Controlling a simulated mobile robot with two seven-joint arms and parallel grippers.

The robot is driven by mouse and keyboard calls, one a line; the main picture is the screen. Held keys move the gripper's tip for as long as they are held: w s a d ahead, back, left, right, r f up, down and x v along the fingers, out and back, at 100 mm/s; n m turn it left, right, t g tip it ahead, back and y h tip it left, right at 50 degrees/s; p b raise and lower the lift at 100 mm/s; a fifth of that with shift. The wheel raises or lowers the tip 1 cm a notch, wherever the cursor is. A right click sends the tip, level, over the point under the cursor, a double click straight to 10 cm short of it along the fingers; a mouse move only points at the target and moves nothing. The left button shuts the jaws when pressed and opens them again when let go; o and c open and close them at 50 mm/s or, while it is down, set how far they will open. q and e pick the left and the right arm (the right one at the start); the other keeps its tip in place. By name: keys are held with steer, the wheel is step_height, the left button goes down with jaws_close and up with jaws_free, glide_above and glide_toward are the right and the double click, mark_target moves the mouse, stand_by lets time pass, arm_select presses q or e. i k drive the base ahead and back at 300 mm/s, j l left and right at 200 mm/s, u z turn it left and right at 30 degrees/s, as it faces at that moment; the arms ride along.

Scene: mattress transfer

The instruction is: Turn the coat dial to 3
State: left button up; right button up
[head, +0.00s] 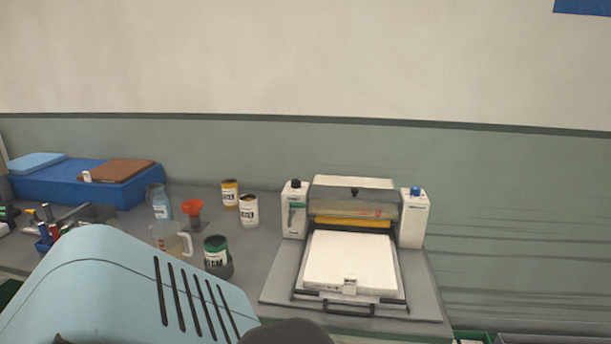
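A white coating machine (348,262) stands on the bench at centre right, with a white bed in front and a yellow roller (352,221) under its hood. A black knob (296,183) sits on top of its left housing and a blue knob (416,191) on its right housing. No numbers are readable on either knob, and I cannot tell which is the coat dial. Neither gripper can be made out; my own light blue arm cover fills the lower left.
Jars with yellow (230,193), brown (249,211) and green (217,256) bands stand left of the machine. Near them are a measuring jug (171,240), a red funnel (193,212) and a clear bottle (160,203). A blue case (72,185) lies at the back left.

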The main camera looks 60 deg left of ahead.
mark_target(295, 183)
steer(key=k+j+z, duration=0.15)
steer(key=j, duration=0.25)
steer(key=k+j+z, duration=0.15)
steer(key=k+j, duration=0.3)
steer(key=j, duration=0.15)
steer(key=k+j, duration=0.35)
steer(key=j, duration=0.3)
steer(key=z, duration=0.05)
